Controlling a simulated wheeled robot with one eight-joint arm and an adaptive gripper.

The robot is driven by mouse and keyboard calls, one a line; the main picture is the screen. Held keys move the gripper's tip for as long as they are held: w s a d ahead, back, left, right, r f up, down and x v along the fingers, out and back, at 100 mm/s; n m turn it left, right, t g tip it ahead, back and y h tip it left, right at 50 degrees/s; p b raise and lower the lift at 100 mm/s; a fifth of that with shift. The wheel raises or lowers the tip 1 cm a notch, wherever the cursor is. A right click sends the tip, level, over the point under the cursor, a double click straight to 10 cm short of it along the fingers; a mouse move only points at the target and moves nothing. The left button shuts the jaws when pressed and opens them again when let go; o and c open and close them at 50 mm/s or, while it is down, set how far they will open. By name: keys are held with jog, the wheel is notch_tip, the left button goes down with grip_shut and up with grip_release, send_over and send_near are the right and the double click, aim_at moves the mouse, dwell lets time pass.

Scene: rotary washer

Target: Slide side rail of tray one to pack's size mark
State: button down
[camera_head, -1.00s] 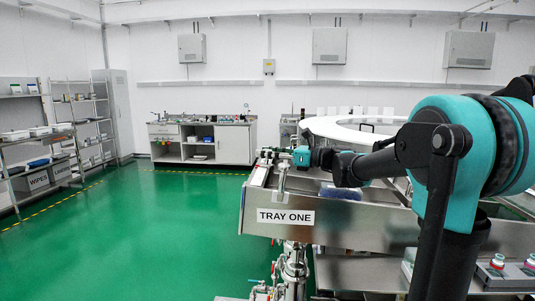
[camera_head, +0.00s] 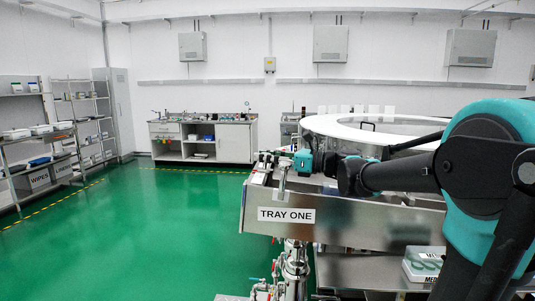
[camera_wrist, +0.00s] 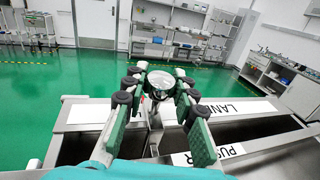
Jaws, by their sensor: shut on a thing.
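Tray one (camera_head: 375,222) is a steel tray with a "TRAY ONE" label on its front, right of centre in the head view. My gripper (camera_wrist: 161,80) is shut on a round, clear-looking knob (camera_wrist: 160,87) in the wrist view, its green fingers on both sides. I cannot tell for sure that this knob belongs to the side rail. In the head view my gripper (camera_head: 284,163) is small, at the tray's left end above the label. The pack and the size mark cannot be made out; my arm covers much of the tray.
A large round white-rimmed table (camera_head: 330,125) stands behind the tray. A labelled box (camera_head: 422,264) sits below my arm. The green floor (camera_head: 150,230) at left is clear.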

jog(key=s, duration=0.4)
jog(key=shift+a, duration=0.1)
jog(key=c, duration=1.2)
grip_release()
jog(key=shift+v, duration=6)
